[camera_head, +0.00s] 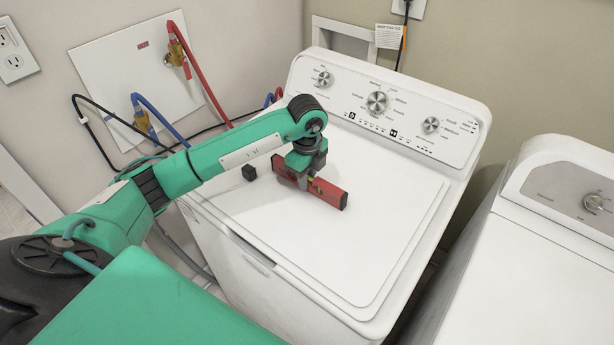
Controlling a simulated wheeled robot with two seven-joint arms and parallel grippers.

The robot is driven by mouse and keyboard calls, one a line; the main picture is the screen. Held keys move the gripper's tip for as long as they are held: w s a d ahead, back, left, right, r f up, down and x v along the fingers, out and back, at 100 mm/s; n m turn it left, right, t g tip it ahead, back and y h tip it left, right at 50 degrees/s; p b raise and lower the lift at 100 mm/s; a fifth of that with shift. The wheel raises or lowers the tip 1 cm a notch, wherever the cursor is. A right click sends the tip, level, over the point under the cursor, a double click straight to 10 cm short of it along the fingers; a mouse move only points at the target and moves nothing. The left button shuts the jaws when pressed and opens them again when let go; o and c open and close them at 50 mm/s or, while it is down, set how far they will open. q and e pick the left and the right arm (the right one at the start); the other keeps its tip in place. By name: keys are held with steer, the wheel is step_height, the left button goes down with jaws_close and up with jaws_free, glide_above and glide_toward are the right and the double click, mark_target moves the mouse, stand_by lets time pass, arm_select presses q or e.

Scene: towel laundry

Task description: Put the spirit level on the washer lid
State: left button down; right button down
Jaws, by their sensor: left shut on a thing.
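The red spirit level (329,193) is at the washer lid (345,245), toward its back left part. Its lower edge looks at or very near the lid surface; I cannot tell for sure whether it touches. My left gripper (305,178) comes from above and is shut on the level near its middle. The gripper and wrist hide part of the level's left half. The lid is closed, flat and white. My right gripper is not in view.
A small black cube (249,173) lies on the washer top left of the level. The control panel (385,105) rises behind the lid. A second white machine (560,230) stands at the right. Hoses and valves (180,55) are on the left wall. The lid's front and right are clear.

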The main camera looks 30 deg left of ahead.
arm_select(q)
steer(key=c, duration=1.3)
jaws_free()
steer(key=shift+r, duration=0.25)
step_height(320, 180, up, 11)
steer(key=shift+f+b, duration=0.2)
steer(key=shift+b, duration=0.75)
steer(key=shift+r, duration=0.55)
